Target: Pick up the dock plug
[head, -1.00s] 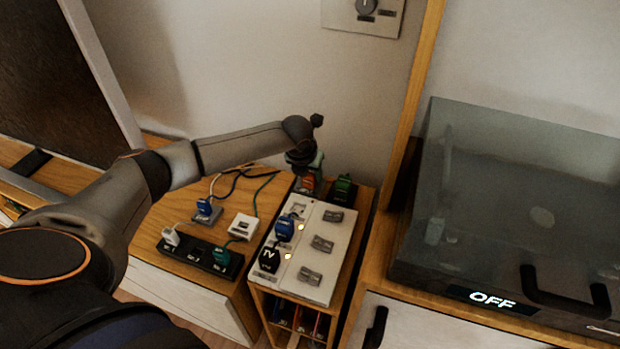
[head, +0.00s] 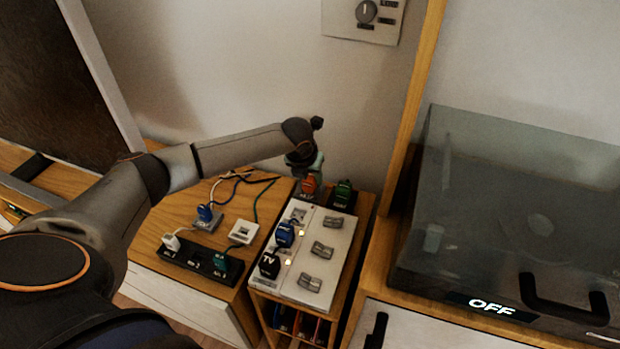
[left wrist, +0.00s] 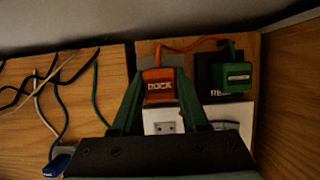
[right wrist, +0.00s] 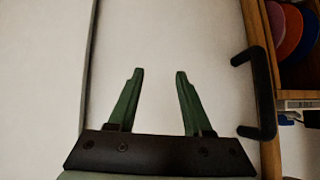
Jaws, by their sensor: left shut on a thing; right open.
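The dock plug (left wrist: 160,88) is orange, with a white label that reads DOCK, and has an orange cable behind it. In the left wrist view it sits between the two green fingers of my left gripper (left wrist: 160,76), which is shut on it. In the head view the plug (head: 309,185) shows just below my left gripper (head: 312,166), at the back of the pale socket panel (head: 322,258). I cannot tell if it touches its seat. My right gripper (right wrist: 158,73) is open and empty in front of a pale surface.
A green plug (head: 343,193) stands close right of the dock plug. Blue (head: 286,233) and black TV (head: 270,263) plugs sit on the panel. A black power strip (head: 197,263) and cables lie to the left. A clear-lidded unit (head: 520,210) stands right.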

